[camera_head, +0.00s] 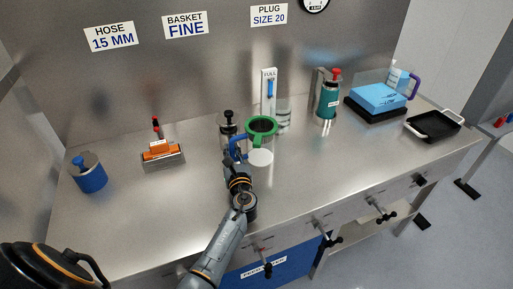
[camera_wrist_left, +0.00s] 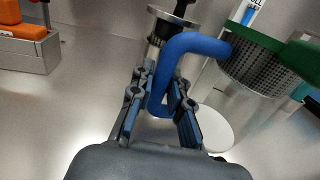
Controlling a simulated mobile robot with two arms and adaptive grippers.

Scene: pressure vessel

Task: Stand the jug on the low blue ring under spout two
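My left gripper (camera_head: 233,163) has its fingers on either side of a bent blue handle (camera_head: 237,148). In the left wrist view the fingers (camera_wrist_left: 160,100) appear to press on the handle's lower leg (camera_wrist_left: 158,85). The handle's upper end runs right, toward a mesh basket with a green rim (camera_head: 262,126). I cannot tell what the handle is fixed to. A pale disc (camera_head: 261,158) lies in front of the basket. A clear jug with a purple handle (camera_head: 414,83) stands at the back right by a blue block (camera_head: 378,97) marked HIGH and LOW. I cannot make out a ring. My right gripper is not in view.
A black-knobbed metal fitting (camera_head: 228,122) stands close behind the gripper. The FULL gauge (camera_head: 268,92), a green bottle (camera_head: 327,102) and a black tray (camera_head: 434,125) stand to the right. A blue pot (camera_head: 90,176) and an orange block (camera_head: 160,149) stand left. The front middle of the counter is clear.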

